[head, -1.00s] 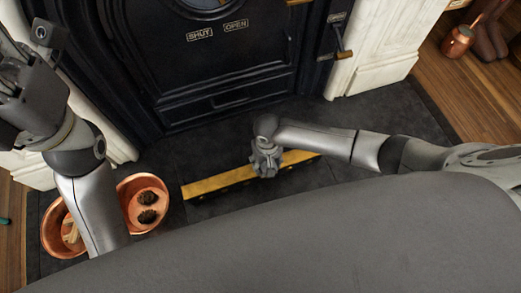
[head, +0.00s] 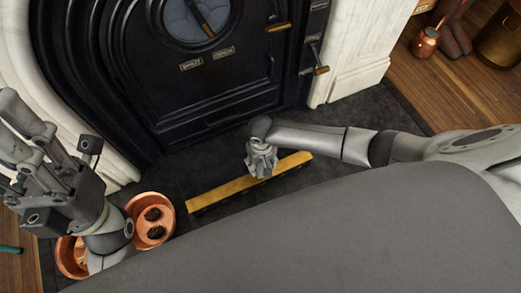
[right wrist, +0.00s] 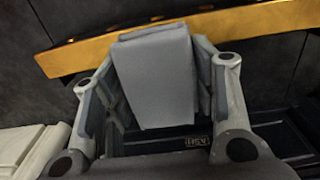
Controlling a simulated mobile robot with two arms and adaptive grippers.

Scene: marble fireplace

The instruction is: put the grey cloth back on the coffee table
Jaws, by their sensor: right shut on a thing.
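The grey cloth (right wrist: 155,75) shows in the right wrist view as a folded, flat grey block. It sits between the two fingers of my right gripper (right wrist: 158,92), which is shut on it. In the head view my right gripper (head: 262,165) is above the yellow bar on the dark hearth; the cloth cannot be told apart from the gripper there. My left gripper (head: 45,140) is raised at the left edge of the head view, above the copper pots. Its fingers overlap, so I cannot tell whether it is open. No coffee table is in view.
A yellow bar (head: 225,191) lies across the dark hearth (head: 350,122) in front of the black fireplace door (head: 195,75). Copper pots (head: 150,218) stand at the left. A white marble surround (head: 365,50) and a copper jug (head: 427,43) on wooden floor are at the right.

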